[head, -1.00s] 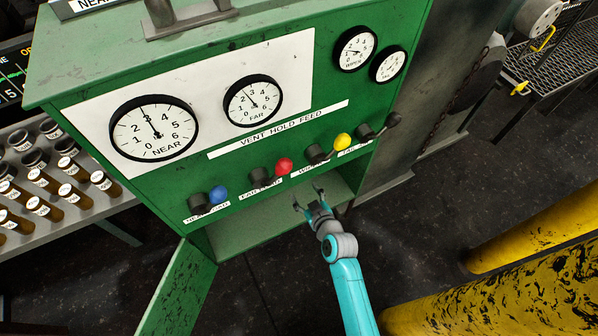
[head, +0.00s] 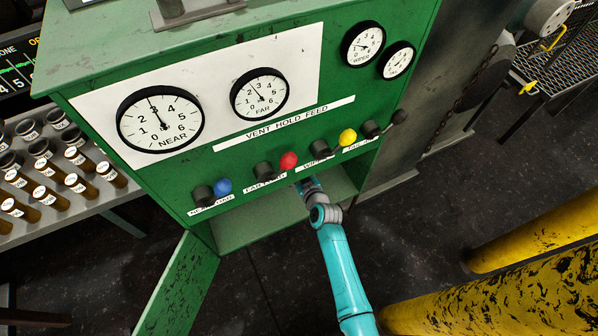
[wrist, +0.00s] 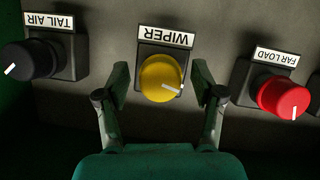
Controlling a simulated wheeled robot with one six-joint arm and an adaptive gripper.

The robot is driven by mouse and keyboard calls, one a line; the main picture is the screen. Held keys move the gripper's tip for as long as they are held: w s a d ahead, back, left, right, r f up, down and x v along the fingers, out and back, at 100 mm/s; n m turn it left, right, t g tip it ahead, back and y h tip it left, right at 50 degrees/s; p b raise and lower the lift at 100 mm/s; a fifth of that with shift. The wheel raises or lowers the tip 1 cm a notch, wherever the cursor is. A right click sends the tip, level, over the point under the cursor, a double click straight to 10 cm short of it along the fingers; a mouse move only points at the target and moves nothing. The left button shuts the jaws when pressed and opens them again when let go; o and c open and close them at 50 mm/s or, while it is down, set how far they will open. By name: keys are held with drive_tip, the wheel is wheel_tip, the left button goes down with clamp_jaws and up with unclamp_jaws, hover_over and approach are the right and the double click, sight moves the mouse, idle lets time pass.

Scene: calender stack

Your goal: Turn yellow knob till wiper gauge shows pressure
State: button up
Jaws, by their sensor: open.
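The yellow knob (head: 347,137) sits on the green panel in the head view, between the red and the black knob. In the wrist view the yellow knob (wrist: 161,78) is under an upside-down WIPER label (wrist: 166,37), with a white pointer mark toward its lower right. My gripper (wrist: 160,88) is open, one finger on each side of the yellow knob, with visible gaps. In the head view my gripper (head: 308,187) is below the knob row, its fingers mostly hidden. The wiper gauge (head: 363,45) is at the panel's upper right; its needle is too small to read surely.
The red knob (wrist: 284,97) labelled FAR LOAD and the black knob (wrist: 31,60) labelled TAIL AIR flank the yellow one. A blue knob (head: 223,186) is further left. An open green door (head: 178,290) hangs below. Yellow posts (head: 540,232) stand at right.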

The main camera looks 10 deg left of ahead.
drive_tip(key=c, duration=1.1)
drive_tip(key=shift+c, duration=0.2)
drive_tip(key=shift+m+g+y, duration=0.5)
drive_tip(key=shift+m+y, duration=0.2)
drive_tip(key=shift+m, duration=0.5)
drive_tip(key=shift+d+m+g+y, duration=0.1)
drive_tip(key=shift+m+g+y, duration=0.3)
drive_tip(key=shift+m+y, duration=0.6)
drive_tip(key=m+y, duration=0.1)
drive_tip(key=m, duration=0.2)
drive_tip(key=shift+m+g+y, duration=0.3)
drive_tip(key=shift+m+y, duration=0.6)
drive_tip(key=shift+m, duration=0.5)
